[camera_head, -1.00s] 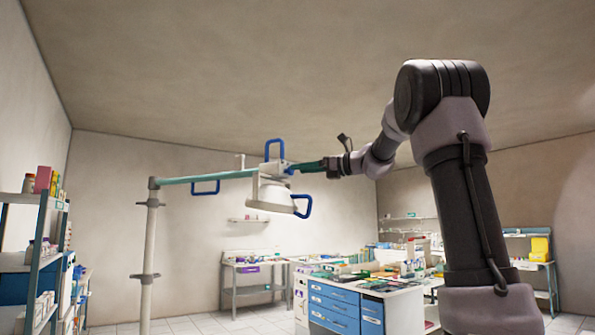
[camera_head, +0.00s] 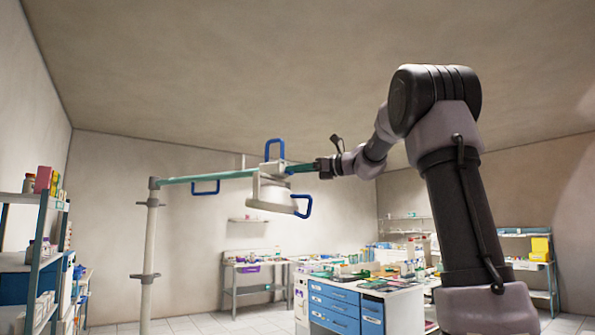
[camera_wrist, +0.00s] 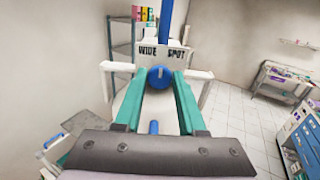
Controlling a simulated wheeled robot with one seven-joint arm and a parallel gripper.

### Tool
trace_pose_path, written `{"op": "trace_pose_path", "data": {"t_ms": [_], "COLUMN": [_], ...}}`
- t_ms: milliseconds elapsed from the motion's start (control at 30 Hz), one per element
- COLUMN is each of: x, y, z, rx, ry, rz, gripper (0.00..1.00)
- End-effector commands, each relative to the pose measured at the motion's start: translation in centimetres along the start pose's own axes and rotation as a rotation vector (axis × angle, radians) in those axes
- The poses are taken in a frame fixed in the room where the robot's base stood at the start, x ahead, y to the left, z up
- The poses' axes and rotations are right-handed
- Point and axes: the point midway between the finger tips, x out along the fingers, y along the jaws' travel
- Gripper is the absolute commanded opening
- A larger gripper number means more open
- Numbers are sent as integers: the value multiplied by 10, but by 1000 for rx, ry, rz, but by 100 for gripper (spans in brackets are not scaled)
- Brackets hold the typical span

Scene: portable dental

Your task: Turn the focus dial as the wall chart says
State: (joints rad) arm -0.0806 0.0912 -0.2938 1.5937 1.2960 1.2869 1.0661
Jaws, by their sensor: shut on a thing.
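The lamp head (camera_head: 270,193), white with blue loop handles, hangs from a teal arm on a pale pole at the centre left of the head view. The focus dial (camera_wrist: 159,78), a round blue knob, sits in the wrist view below a panel (camera_wrist: 160,52) lettered WIDE and SPOT. My gripper (camera_wrist: 161,76) has its teal fingers shut on the dial, one on each side. In the head view my gripper (camera_head: 292,168) reaches the lamp head from the right; the dial is hidden there. I cannot make out the wall chart.
A shelf rack (camera_head: 40,228) stands at the left. A blue-drawer cabinet (camera_head: 335,306) with clutter on top stands below, right of the lamp. Tables line the back wall. Blue handles (camera_head: 302,206) stick out from the lamp near my gripper. The floor shows clear tiles.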

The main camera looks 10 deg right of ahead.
Motion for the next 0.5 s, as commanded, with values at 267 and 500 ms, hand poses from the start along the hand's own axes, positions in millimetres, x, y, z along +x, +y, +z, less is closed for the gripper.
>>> {"op": "trace_pose_path", "data": {"t_ms": [267,500], "x": [-1,-1], "y": [0,0], "z": [0,0], "rx": [-143,-337], "ry": [0,0], "rz": [-1,-1], "gripper": [0,0]}}
